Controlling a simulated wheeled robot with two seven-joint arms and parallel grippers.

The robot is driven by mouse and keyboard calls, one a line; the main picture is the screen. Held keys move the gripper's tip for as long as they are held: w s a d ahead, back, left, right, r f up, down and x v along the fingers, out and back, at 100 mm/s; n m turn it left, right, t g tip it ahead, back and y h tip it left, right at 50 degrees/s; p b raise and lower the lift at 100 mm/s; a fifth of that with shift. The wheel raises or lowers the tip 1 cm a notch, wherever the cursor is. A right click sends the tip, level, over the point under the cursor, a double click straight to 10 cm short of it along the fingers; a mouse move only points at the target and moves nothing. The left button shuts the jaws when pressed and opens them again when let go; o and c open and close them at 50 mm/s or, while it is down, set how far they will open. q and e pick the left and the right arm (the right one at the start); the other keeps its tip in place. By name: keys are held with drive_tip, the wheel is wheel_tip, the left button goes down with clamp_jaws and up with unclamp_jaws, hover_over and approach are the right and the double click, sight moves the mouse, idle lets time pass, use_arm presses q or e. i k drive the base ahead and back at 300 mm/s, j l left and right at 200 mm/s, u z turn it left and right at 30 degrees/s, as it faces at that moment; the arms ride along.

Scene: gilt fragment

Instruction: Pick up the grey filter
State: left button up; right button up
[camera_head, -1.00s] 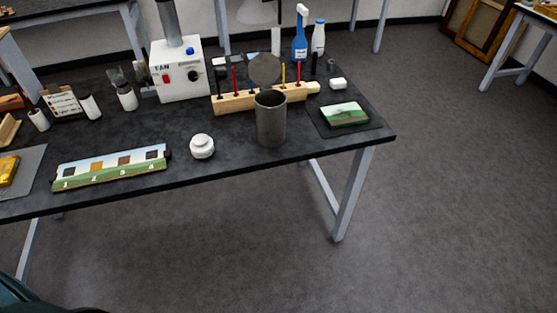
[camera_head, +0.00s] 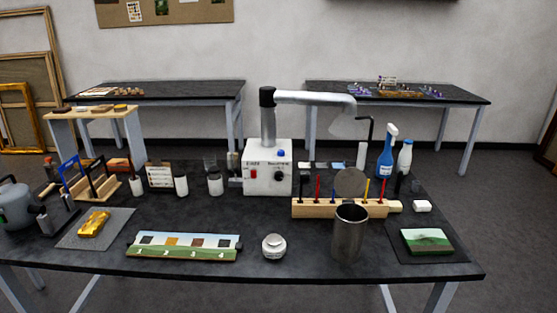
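A flat round grey disc (camera_head: 350,182), which looks like the grey filter, stands upright at the wooden rack (camera_head: 330,209) on the black table. The rack also holds several thin coloured tools. A dark grey metal cup (camera_head: 348,234) stands in front of the rack and slightly overlaps it in view. The disc's lower edge is hidden by the rack. Neither of my grippers is in view.
Bare tabletop lies between jar and cup.

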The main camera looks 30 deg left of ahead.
sight(214, 172)
drive_tip(key=u, duration=1.45)
drive_tip(key=j+z, duration=0.2)
drive_tip(key=j, duration=0.25)
drive_tip(key=k+j+z, duration=0.2)
drive_tip(key=j, duration=0.2)
drive_tip(key=j+z, duration=0.2)
drive_tip(key=j, duration=0.25)
drive_tip(key=k+j+z, duration=0.2)
drive_tip(key=j, duration=0.2)
drive_tip(key=j+z, duration=0.2)
drive_tip(key=j, duration=0.2)
drive_tip(key=k, duration=0.05)
